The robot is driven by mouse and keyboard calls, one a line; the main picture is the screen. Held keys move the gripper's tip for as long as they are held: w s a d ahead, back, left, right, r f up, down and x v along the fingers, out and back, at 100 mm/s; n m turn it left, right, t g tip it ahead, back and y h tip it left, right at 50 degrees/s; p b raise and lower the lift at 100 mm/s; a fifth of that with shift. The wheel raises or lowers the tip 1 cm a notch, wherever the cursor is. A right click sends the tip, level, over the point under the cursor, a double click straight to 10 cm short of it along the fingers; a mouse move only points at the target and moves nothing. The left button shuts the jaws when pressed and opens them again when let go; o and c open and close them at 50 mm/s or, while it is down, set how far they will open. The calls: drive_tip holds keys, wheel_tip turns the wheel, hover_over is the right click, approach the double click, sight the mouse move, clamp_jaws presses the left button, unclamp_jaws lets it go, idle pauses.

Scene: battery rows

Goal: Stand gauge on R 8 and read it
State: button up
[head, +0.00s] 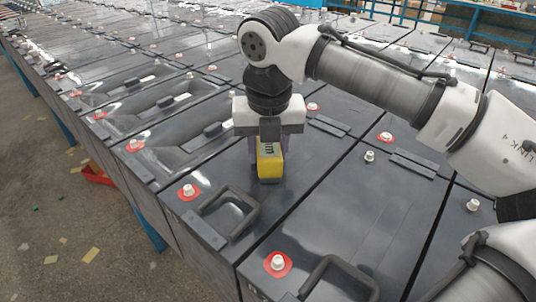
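The gauge (270,165) is a small yellow block with a dark lower end and a dark-marked upper face. It is upright in my gripper (269,158), whose purple-grey fingers lie against its left and right sides. Gripper and gauge point straight down over the dark top of a battery (313,171). The gauge's lower end is at or just above that top; I cannot tell whether it touches. A red-ringed terminal (188,191) and a black handle (229,211) are on the same battery, nearer the camera. No R 8 label or reading is legible.
Rows of dark batteries with raised handles and terminals fill the view. Another red-ringed terminal (277,262) and handle (337,280) stand on the nearest battery. A red tray (98,175) lies on the floor (55,215) at the left, among scattered paper scraps.

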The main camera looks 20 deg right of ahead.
sight(269, 145)
drive_tip(key=shift+r, duration=0.1)
drive_tip(key=o, duration=1.2)
drive_tip(key=shift+f, duration=0.25)
drive_tip(key=shift+r, duration=0.1)
drive_tip(key=r, duration=0.4)
drive_tip(key=s+r, duration=0.1)
drive_tip(key=r, duration=0.7)
drive_tip(key=shift+s+a+r+p, duration=0.1)
drive_tip(key=shift+s+a+p, duration=0.05)
drive_tip(key=shift+s+p, duration=0.15)
